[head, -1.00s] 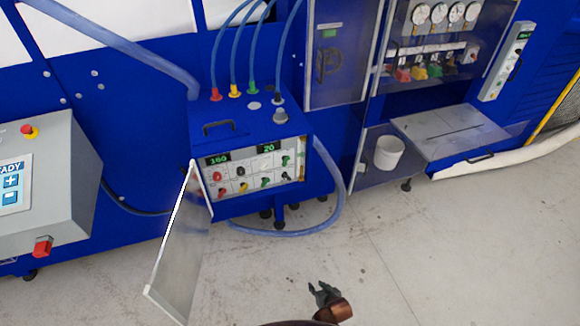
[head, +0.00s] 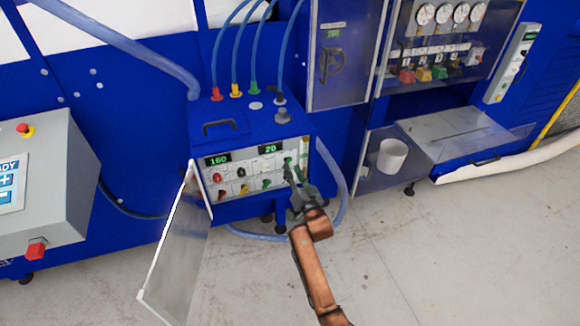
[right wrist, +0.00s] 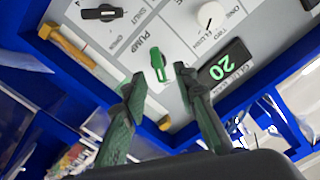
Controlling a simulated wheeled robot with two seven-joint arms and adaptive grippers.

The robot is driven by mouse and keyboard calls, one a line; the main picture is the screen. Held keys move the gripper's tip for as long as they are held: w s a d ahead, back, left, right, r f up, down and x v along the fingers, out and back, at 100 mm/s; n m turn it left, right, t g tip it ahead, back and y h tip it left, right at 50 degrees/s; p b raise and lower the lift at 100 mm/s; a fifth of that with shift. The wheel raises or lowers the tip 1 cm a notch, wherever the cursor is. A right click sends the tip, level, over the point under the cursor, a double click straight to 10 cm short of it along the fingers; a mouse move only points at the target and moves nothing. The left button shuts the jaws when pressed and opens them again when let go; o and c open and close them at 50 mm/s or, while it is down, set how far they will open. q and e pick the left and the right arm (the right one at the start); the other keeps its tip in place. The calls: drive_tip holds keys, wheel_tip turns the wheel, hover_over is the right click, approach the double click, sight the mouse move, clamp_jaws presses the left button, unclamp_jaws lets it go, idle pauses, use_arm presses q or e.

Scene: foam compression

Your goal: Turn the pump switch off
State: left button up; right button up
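The pump switch (right wrist: 158,66) is a green knob beside the word PUMP on a light control panel (right wrist: 130,30). In the head view the panel (head: 228,188) is on the front of a blue box, and the green switch (head: 288,160) is at its upper right. My right gripper (head: 295,170) is in front of the panel's right part. In the right wrist view its two fingers (right wrist: 160,80) are apart, with the switch showing between their tips; I cannot tell if they touch it. My left gripper is not in view.
A clear door (head: 178,245) stands open at the panel's left. A green display (right wrist: 222,70) reads 20 close to the switch. A black knob (right wrist: 103,13) and a white knob (right wrist: 211,15) are nearby. A blue hose (head: 335,180) curves at the box's right.

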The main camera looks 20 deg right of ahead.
drive_tip(key=w, duration=0.3)
drive_tip(key=shift+w, duration=0.15)
clamp_jaws()
idle(0.4)
